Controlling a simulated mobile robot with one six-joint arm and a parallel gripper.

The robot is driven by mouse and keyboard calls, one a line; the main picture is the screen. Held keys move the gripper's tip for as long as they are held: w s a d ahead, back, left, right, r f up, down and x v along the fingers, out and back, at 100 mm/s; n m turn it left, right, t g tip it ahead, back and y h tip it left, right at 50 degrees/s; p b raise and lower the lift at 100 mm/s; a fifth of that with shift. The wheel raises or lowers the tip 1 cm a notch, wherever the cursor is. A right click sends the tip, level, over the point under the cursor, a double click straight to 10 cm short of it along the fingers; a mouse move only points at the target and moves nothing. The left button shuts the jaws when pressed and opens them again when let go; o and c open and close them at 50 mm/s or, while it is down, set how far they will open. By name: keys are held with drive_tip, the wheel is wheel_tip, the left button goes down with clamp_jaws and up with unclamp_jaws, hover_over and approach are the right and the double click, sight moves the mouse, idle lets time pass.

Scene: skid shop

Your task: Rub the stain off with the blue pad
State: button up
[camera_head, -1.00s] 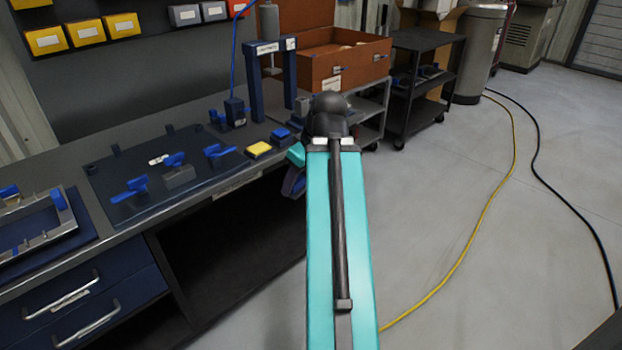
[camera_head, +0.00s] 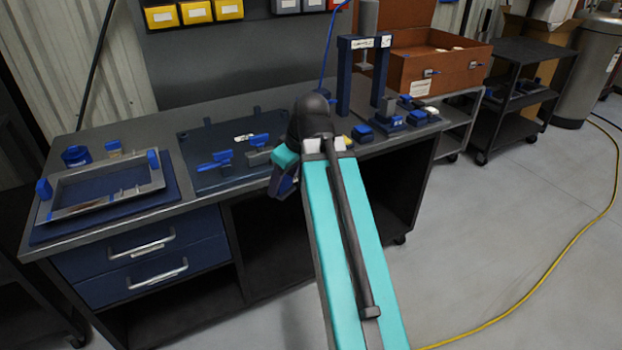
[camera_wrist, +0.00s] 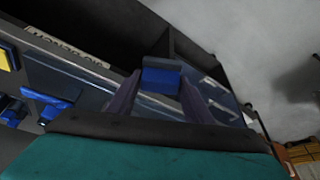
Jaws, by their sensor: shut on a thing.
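My gripper (camera_wrist: 158,92) is shut on a blue block, which looks like the blue pad (camera_wrist: 160,76), between its two dark fingers in the wrist view. In the head view my gripper (camera_head: 284,186) hangs at the front edge of the bench and the arm hides most of it; the pad cannot be made out there.
The bench (camera_head: 207,208) holds a dark fixture plate (camera_head: 200,142) with blue clamps. A yellow block (camera_head: 345,141) and another blue block (camera_head: 362,133) lie to its right. A blue press frame (camera_head: 345,75) stands behind them.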

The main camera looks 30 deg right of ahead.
drive_tip(key=w+a+m, duration=0.2)
drive_tip(key=w+a, duration=0.3)
drive_tip(key=a, duration=0.2)
drive_tip(key=w+a+m+h, duration=0.1)
drive_tip(key=w+a+m, duration=0.1)
drive_tip(key=w+a, duration=0.3)
drive_tip(key=a, duration=0.3)
drive_tip(key=shift+a+t+h, duration=0.25)
drive_tip(key=shift+t+h, duration=0.05)
drive_tip(key=shift+f, duration=0.1)
